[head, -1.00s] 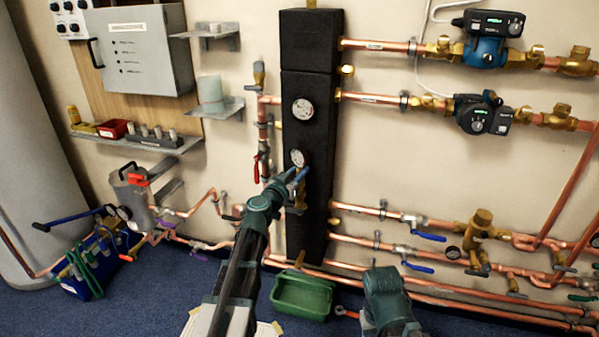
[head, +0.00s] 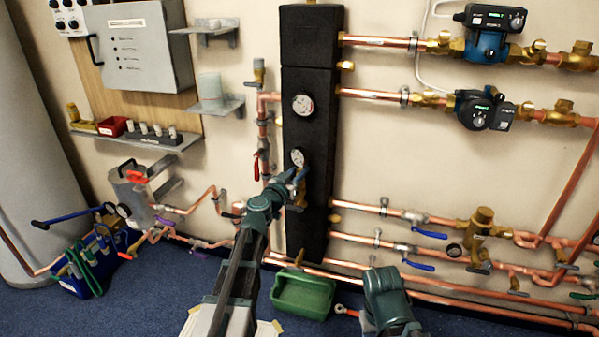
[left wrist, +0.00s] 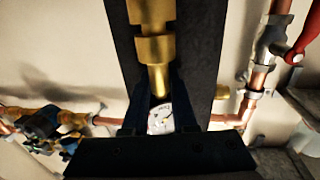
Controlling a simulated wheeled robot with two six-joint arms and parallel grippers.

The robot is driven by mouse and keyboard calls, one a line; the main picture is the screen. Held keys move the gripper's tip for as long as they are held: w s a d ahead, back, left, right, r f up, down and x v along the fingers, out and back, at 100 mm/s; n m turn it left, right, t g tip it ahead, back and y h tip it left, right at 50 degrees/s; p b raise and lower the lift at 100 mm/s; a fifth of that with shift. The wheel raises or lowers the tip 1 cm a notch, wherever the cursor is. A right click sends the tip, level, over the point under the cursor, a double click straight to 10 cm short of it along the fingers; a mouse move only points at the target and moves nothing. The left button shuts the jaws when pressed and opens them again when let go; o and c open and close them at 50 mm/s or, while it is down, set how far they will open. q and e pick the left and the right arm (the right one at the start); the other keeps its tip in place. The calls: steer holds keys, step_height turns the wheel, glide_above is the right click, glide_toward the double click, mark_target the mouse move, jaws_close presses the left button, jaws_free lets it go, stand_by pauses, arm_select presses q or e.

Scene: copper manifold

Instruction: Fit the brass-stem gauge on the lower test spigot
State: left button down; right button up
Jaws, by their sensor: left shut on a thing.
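A gauge with a white dial (head: 298,157) is at the front of the tall black column, below another round gauge (head: 303,106). My left gripper (head: 296,178) is shut on it, just under the dial. In the left wrist view the dial (left wrist: 160,118) shows partly between the dark fingers (left wrist: 157,95). A brass stem (left wrist: 158,80) runs between them, in line with a thicker brass fitting (left wrist: 153,20). I cannot tell whether stem and fitting are joined. Brass also shows below the gripper in the head view (head: 300,195). My right arm is at the bottom, its fingers hidden.
A red-handled valve (head: 256,165) on copper pipe is close left of the column. A green bin (head: 303,294) stands on the floor below. Copper pipes with blue-handled valves (head: 430,234) run low along the wall to the right. A blue tool bag (head: 82,282) is at left.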

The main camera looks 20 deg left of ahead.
arm_select(q)
steer(key=shift+f+b, duration=0.35)
steer(key=shift+f, duration=0.05)
steer(key=c, duration=0.6)
jaws_free()
steer(key=v, duration=1.3)
steer(key=shift+s+a, duration=0.1)
steer(key=shift+s, duration=0.3)
